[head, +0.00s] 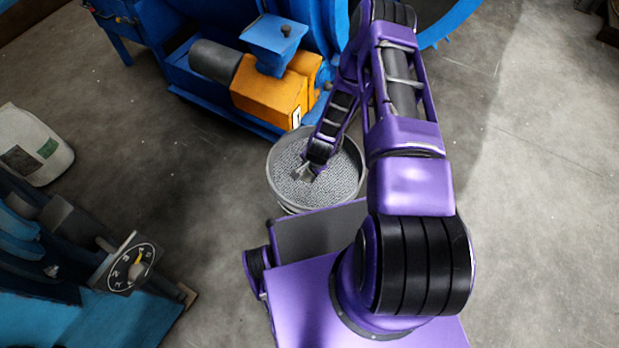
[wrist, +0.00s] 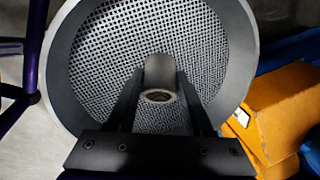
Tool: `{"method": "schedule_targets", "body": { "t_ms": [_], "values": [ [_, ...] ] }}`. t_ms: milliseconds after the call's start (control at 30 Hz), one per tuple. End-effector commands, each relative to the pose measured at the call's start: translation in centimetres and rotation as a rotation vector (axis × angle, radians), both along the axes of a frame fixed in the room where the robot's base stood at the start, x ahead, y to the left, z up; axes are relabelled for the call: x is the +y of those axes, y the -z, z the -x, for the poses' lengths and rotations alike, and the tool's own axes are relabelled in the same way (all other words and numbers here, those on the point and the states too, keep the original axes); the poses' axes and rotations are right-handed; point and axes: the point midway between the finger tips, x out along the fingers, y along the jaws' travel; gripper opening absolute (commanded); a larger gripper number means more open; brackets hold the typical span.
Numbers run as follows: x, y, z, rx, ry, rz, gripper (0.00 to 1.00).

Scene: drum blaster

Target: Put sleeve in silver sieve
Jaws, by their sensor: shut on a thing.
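The silver sieve (head: 345,190) is a round, deep pan with a perforated mesh bottom, standing on the floor in front of the blue machine. In the wrist view its grey rim and mesh (wrist: 110,60) fill most of the picture. My gripper (head: 303,174) reaches down over the sieve. In the wrist view my gripper (wrist: 160,85) is shut on the sleeve (wrist: 160,72), a short grey hollow cylinder with an open end toward the camera. The sleeve is over the mesh, inside the rim's outline. I cannot tell whether it touches the mesh.
A blue machine with an orange block (head: 265,92) stands right behind the sieve; the orange part also shows in the wrist view (wrist: 285,105). A white container (head: 32,145) lies at the left, above a blue unit with a dial (head: 128,264). The floor (head: 540,150) at right is clear.

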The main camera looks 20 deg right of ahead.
Motion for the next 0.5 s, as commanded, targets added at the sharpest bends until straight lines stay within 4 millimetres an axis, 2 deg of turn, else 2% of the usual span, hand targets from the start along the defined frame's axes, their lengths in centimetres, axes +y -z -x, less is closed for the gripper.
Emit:
{"method": "schedule_targets", "body": {
  "t_ms": [300, 500],
  "values": [
    [0.0, 3.7, 0.0, 0.000, -0.002, 0.000, 0.00],
    [0.0, 3.8, 0.0, -0.001, -0.003, 0.000, 0.00]
  ]
}}
